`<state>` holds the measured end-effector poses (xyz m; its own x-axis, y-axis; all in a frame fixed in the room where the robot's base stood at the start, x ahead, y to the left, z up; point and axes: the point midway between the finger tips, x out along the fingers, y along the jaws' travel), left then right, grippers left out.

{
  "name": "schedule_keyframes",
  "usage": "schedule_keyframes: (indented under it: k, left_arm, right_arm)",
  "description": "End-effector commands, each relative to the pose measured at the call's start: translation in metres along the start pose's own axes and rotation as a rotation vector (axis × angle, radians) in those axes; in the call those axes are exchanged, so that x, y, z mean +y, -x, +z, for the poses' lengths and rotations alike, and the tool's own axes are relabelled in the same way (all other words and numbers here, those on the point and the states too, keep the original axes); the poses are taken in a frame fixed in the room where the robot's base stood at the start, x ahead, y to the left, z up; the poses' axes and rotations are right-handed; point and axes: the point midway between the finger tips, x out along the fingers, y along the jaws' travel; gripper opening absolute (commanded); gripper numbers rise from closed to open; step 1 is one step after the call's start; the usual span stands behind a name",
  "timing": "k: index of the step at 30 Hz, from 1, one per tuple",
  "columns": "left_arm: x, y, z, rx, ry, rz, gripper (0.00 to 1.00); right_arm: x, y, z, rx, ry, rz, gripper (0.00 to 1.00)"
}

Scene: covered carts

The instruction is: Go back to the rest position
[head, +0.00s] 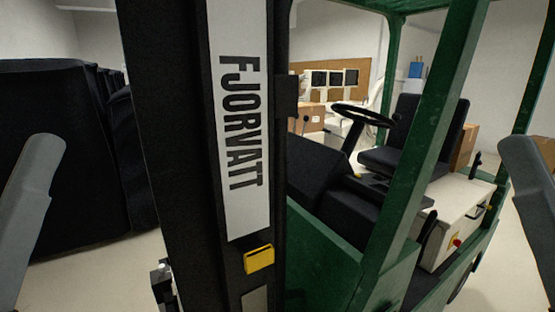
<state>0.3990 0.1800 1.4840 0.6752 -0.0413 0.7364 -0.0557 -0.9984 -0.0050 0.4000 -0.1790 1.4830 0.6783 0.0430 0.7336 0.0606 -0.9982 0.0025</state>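My two grey arms show only in part, one at the left edge and one at the right edge of the head view. Both grippers are outside the picture, so I cannot see their fingers or anything in them. A green forklift (400,225) stands close in front of me. Its tall black mast (165,130) bears a white sign (237,120) reading FJORVATT. A yellow block (259,259) sits low on the mast.
Black covered carts (60,150) stand in a row at the left. The forklift's steering wheel (364,115) and black seat (415,135) show behind the mast. Bare pale floor (95,272) shows at the lower left.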

Motion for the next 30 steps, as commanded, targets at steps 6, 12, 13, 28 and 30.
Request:
schedule_keyframes:
  k: [6, 12, 13, 28, 30]
  left_arm:
    - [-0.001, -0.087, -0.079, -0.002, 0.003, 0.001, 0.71]
    - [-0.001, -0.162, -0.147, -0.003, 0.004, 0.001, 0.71]
    - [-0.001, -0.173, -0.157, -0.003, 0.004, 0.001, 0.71]
    - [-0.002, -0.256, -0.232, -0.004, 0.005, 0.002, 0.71]
    - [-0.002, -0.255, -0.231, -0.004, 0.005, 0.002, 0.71]
  right_arm:
    - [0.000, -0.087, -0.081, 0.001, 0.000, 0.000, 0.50]
    - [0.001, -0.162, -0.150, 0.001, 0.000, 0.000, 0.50]
    - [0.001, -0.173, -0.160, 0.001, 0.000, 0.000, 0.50]
    - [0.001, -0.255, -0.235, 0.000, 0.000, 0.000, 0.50]
    - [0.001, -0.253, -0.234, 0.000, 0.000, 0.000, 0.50]
